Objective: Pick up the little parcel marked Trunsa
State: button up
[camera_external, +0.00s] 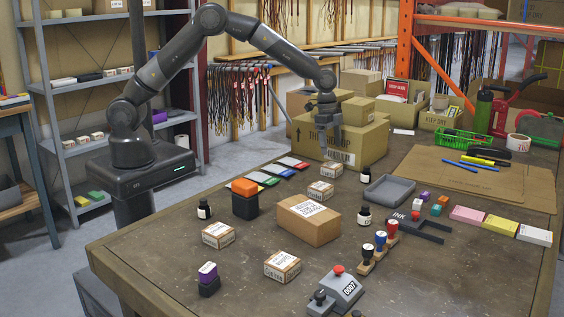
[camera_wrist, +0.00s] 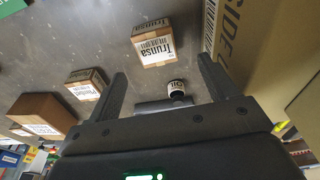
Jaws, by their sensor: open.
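The little parcel marked Trunsa (camera_wrist: 153,45) is a small cardboard box with a white label, in the upper middle of the wrist view. In the outside view it appears to be the small parcel (camera_external: 332,169) nearest the large carton, its print too small to read. My gripper (camera_wrist: 161,68) is open and empty, its two fingers apart. The parcel lies beyond the fingertips, clear of them. In the outside view my gripper (camera_external: 328,143) hangs in front of the large carton, above and behind the parcel.
The large carton (camera_external: 350,138) stands close by the gripper. Another small parcel (camera_wrist: 86,85), a bigger box (camera_wrist: 38,112) and an ink bottle (camera_wrist: 176,89) are nearby. A grey tray (camera_external: 389,190) lies to the right. Bare table shows around the Trunsa parcel.

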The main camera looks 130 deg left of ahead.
aim_at(332, 165)
jog(key=f, duration=0.5)
jog(key=w+f, duration=0.1)
jog(key=f, duration=0.2)
jog(key=shift+d, duration=0.25)
jog(key=shift+c, duration=0.5)
jog(key=c, duration=1)
jog(key=shift+r, duration=0.1)
